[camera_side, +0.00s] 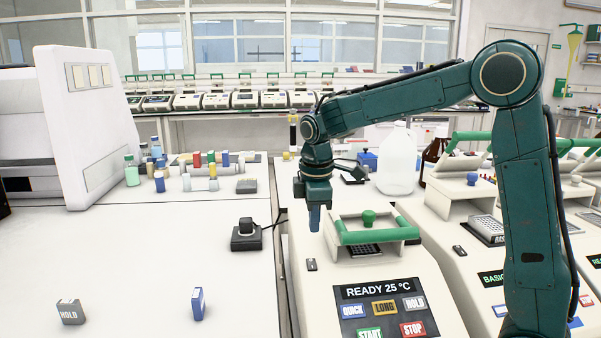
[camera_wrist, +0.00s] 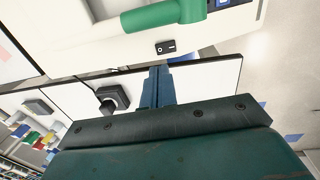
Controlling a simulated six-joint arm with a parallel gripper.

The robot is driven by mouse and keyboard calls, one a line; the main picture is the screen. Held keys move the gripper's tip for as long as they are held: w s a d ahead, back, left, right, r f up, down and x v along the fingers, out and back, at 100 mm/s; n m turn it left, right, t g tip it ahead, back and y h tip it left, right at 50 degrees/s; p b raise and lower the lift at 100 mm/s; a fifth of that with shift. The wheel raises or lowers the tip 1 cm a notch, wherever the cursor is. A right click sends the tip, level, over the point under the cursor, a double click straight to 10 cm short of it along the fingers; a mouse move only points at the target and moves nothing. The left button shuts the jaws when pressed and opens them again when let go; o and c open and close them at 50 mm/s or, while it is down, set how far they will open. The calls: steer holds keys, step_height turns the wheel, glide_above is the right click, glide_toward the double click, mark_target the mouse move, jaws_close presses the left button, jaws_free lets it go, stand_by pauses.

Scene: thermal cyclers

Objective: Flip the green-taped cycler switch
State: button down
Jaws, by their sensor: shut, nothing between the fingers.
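The nearest thermal cycler (camera_side: 318,287) is cream with a green lid handle (camera_side: 375,236) and a display reading READY 25 °C. I cannot make out green tape apart from the green handle and knob. A small black rocker switch (camera_side: 311,265) sits on its top at the left front; it also shows in the wrist view (camera_wrist: 166,47). My gripper (camera_side: 314,222) points down above the cycler's left edge, higher than the switch and apart from it. In the wrist view my blue fingers (camera_wrist: 158,75) are together and empty, just below the switch in the picture.
A black device with a knob (camera_side: 246,236) stands on the white bench to the left. A HOLD block (camera_side: 70,312) and a blue block (camera_side: 198,303) lie nearer. More cyclers (camera_side: 450,270) stand at right. A clear jug (camera_side: 396,160) is behind. The front left bench is mostly clear.

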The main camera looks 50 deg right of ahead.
mark_target(314, 265)
steer(key=f, duration=0.8)
steer(key=shift+w+d+f, duration=0.15)
steer(key=shift+w+d, duration=0.2)
steer(key=shift+f, duration=0.35)
steer(key=shift+s+a, duration=0.1)
steer(key=shift+s+a, duration=0.45)
steer(key=shift+s, duration=0.05)
steer(key=shift+r, duration=0.25)
